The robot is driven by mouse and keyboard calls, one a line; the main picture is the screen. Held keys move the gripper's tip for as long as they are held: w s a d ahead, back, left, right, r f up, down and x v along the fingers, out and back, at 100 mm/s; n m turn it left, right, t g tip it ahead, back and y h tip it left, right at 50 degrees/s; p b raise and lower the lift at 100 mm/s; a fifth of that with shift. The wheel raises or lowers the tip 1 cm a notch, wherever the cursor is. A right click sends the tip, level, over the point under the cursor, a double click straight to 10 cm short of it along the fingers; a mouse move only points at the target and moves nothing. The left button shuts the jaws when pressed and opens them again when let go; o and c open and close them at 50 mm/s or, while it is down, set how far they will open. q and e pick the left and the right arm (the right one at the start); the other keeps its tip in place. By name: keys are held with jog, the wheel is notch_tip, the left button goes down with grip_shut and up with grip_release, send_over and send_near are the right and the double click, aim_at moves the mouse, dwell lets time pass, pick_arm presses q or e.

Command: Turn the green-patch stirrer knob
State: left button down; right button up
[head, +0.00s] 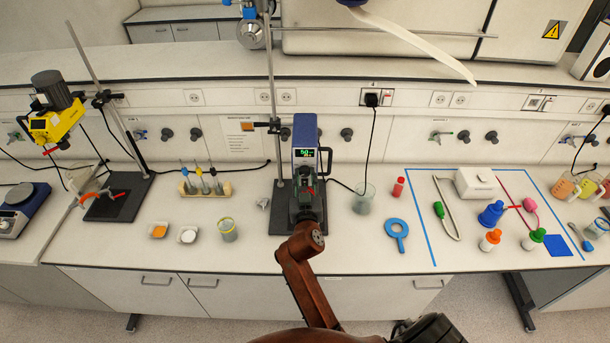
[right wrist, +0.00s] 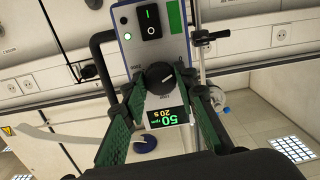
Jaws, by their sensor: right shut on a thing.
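The stirrer with the green patch is a blue-sided box (head: 305,129) on a stand in the middle of the bench. In the right wrist view its pale face (right wrist: 140,52) carries the green patch (right wrist: 175,17), a black switch (right wrist: 150,22) and a lit display (right wrist: 168,117) reading 50 rpm and 20 s. The black round knob (right wrist: 159,77) has a pale pointer mark. My right gripper (head: 307,178) is in front of the box, its green fingers (right wrist: 161,80) on either side of the knob and shut on it. In the head view the gripper hides the knob. My left gripper is out of view.
A glass beaker (head: 364,198) stands right of the stirrer, near a blue ring (head: 397,234). A yellow stirrer (head: 55,124) hangs on a stand at left. A tube rack (head: 205,187) and small jars stand between.

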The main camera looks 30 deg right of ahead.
aim_at(304, 147)
jog(key=shift+f+n, duration=0.35)
jog(key=shift+n, duration=0.15)
jog(key=o, duration=1.2)
jog(key=shift+r, duration=0.2)
jog(key=shift+c, duration=0.2)
notch_tip(304, 147, up, 10)
jog(key=shift+a, duration=0.15)
